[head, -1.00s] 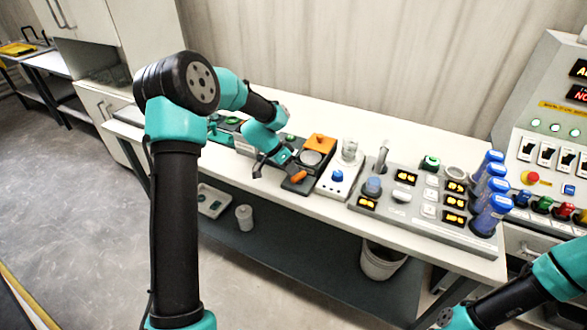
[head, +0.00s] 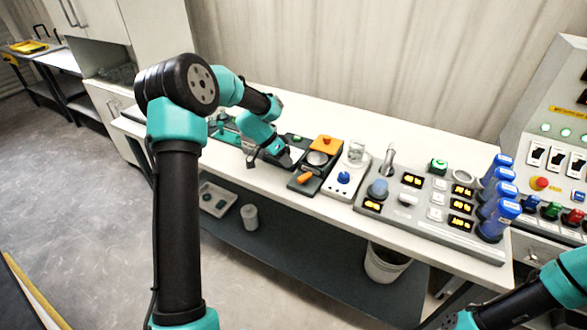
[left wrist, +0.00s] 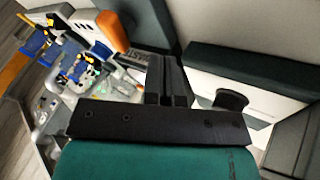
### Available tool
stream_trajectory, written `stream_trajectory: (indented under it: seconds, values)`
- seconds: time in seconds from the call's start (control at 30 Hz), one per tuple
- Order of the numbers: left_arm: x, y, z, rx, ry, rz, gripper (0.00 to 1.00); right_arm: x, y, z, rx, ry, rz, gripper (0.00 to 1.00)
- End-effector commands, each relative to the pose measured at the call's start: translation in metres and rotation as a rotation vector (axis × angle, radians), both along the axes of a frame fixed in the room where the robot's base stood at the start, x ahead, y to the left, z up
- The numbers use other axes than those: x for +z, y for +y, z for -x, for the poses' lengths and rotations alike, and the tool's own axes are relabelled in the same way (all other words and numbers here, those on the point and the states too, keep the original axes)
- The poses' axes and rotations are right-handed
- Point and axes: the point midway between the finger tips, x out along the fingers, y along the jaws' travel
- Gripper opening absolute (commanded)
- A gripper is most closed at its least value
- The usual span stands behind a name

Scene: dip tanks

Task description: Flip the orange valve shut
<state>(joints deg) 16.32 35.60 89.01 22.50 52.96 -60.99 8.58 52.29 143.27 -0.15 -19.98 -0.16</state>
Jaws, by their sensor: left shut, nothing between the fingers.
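The orange valve (head: 305,179) is a short orange lever at the front of a dark base plate (head: 300,187) on the white bench. Its lever lies at a slant, pointing toward the front left. In the left wrist view the orange valve (left wrist: 112,31) shows up and left of the dark fingers. My left gripper (head: 288,160) is shut and empty, just left of the valve and apart from it. In the left wrist view its fingers (left wrist: 167,78) are together with nothing between them. My right gripper is out of view; only part of that arm shows at the lower right.
An orange block (head: 323,143) sits behind the valve. A bucket (head: 385,263) stands below. The bench behind is clear.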

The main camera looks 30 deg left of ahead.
Motion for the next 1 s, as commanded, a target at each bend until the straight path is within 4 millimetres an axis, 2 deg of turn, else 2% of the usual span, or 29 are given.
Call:
stream_trajectory:
  seconds: [0.03, 0.2, 0.4, 0.57, 0.83, 1.0]
  values:
    - [0.01, 0.007, 0.002, 0.002, -0.004, -0.002, 0.0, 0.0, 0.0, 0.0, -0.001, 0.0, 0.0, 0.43]
    - [0.036, 0.025, 0.008, 0.001, -0.003, -0.002, 0.0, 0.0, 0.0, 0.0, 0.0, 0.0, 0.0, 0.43]
    - [0.058, 0.041, 0.013, 0.001, -0.001, -0.001, 0.0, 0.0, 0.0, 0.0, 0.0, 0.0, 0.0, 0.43]
    - [0.065, 0.046, 0.015, 0.0, 0.0, -0.001, 0.0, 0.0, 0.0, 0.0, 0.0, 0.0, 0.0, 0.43]
    - [0.065, 0.046, 0.015, 0.0, 0.0, -0.001, 0.0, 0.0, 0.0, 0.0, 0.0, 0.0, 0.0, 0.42]
    - [0.062, 0.048, 0.013, 0.012, -0.007, -0.006, 0.0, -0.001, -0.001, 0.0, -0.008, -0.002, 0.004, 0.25]
